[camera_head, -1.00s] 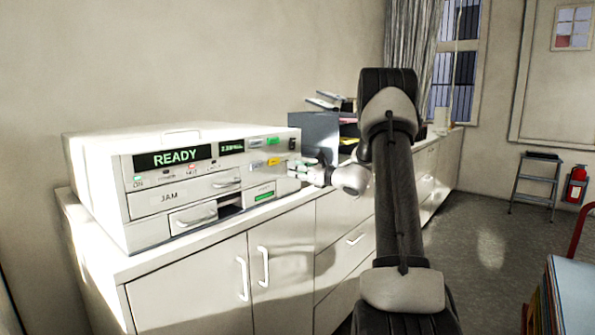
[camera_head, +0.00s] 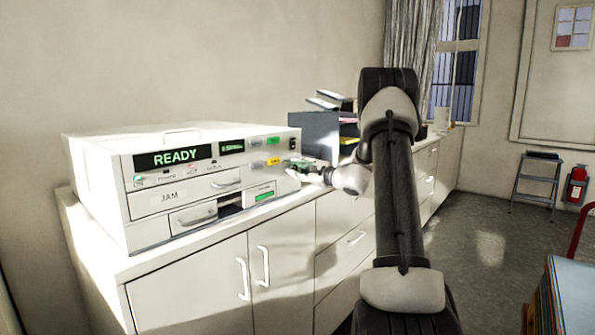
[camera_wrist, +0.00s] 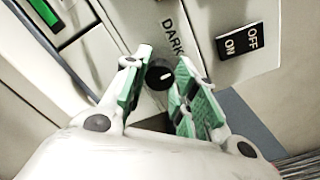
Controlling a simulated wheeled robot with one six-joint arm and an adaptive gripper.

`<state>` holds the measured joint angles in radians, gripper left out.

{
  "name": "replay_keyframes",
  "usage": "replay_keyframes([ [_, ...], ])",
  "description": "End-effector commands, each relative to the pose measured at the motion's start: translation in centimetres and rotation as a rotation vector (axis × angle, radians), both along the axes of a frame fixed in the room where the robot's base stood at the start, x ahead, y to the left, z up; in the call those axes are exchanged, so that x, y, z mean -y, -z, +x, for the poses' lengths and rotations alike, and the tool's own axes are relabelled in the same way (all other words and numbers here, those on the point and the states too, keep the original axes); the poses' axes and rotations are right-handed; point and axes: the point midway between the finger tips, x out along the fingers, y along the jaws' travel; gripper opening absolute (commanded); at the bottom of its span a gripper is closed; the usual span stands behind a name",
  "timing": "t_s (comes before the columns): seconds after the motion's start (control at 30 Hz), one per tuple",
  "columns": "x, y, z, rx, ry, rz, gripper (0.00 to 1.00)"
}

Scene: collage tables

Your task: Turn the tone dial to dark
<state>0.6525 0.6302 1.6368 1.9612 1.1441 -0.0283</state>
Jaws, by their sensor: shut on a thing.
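The tone dial (camera_wrist: 159,74) is a small round black knob with a pale pointer mark, beside the printed word DARK (camera_wrist: 173,38) in the wrist view. My gripper (camera_wrist: 162,68) has its green-padded fingers on either side of the dial and is shut on it. The pointer's exact setting is hard to read. In the head view my gripper (camera_head: 296,171) is at the right end of the front of the white copier-like machine (camera_head: 165,198), where the fingers hide the dial. The machine's display (camera_head: 175,157) reads READY.
A black ON/OFF switch (camera_wrist: 240,41) is right of the dial. A drawer marked JAM (camera_head: 170,197) and an open slot are on the machine's front. A grey paper tray stack (camera_head: 316,135) stands behind my gripper on the counter (camera_head: 150,258).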

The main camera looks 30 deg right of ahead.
Motion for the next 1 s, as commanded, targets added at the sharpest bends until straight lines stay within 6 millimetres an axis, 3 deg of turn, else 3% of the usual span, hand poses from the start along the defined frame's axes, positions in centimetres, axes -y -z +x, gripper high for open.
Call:
replay_keyframes([
  [0.6, -0.06, 0.2, -0.06, 0.186, -0.001, -0.516, 0.04],
  [1.0, -0.07, 0.28, -0.08, 0.25, -0.001, -0.693, 0.04],
])
